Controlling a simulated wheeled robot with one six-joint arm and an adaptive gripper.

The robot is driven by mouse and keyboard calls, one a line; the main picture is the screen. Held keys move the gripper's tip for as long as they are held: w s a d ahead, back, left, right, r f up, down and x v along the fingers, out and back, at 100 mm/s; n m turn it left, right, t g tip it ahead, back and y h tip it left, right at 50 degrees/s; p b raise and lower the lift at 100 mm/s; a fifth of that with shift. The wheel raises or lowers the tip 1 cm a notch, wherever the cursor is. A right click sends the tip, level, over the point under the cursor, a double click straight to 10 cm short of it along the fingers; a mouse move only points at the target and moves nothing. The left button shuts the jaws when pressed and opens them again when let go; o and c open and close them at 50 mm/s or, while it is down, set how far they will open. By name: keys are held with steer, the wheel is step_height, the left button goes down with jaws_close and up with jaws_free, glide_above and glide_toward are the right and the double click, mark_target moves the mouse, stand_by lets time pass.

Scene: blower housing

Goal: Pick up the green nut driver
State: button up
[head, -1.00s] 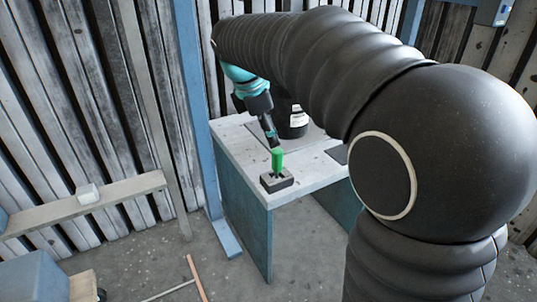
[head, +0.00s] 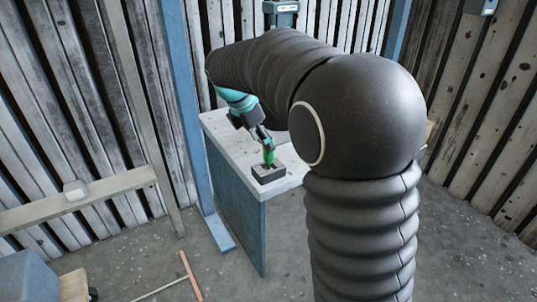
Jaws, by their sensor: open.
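The green nut driver (head: 269,157) stands upright in a dark grey holder block (head: 272,177) near the front corner of the white-topped table. Only part of its green handle shows. My gripper (head: 267,147) points down at the top of the handle, with its jaws open and the fingertips at or around it. From this angle I cannot tell whether a finger touches the handle. My arm hides the table behind and to the right of the gripper.
The table (head: 215,122) has a blue side panel. A blue post (head: 183,110) rises close at its left. A wooden rail (head: 110,188) with a small white block (head: 75,189) is at the left. Rods (head: 191,275) lie on the floor. The floor at the right is clear.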

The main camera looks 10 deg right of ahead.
mark_target(269, 158)
steer(key=x, duration=0.3)
steer(key=b+x, duration=0.1)
steer(key=x, duration=0.1)
steer(key=shift+w+d, duration=0.1)
steer(key=shift+w, duration=0.2)
jaws_close()
